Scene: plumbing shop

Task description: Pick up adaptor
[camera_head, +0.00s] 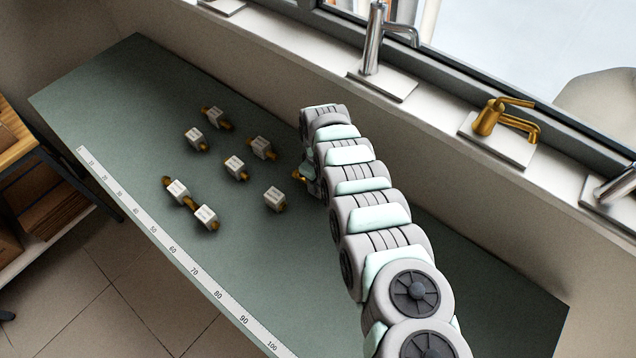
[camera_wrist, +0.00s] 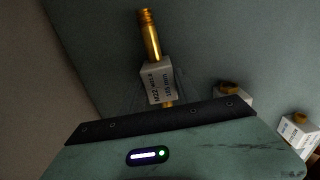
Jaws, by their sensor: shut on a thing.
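Several adaptors, brass fittings each with a white printed tag block, lie on the green bench. In the wrist view one adaptor (camera_wrist: 151,38) points away from my gripper (camera_wrist: 163,102), its white tag block close against the dark gripper edge. My gripper is shut on this adaptor. In the head view my gripper (camera_head: 311,180) is low over the bench, mostly hidden by my arm. The brass end of the held adaptor (camera_head: 298,175) shows at its left. I cannot tell whether the adaptor still touches the bench.
Other adaptors lie left of my gripper, the nearest being one below left (camera_head: 274,199) and one above left (camera_head: 261,147). A ruler strip (camera_head: 195,270) runs along the bench's front edge. Taps on plates, one brass (camera_head: 497,119), stand on the ledge behind. The right bench is clear.

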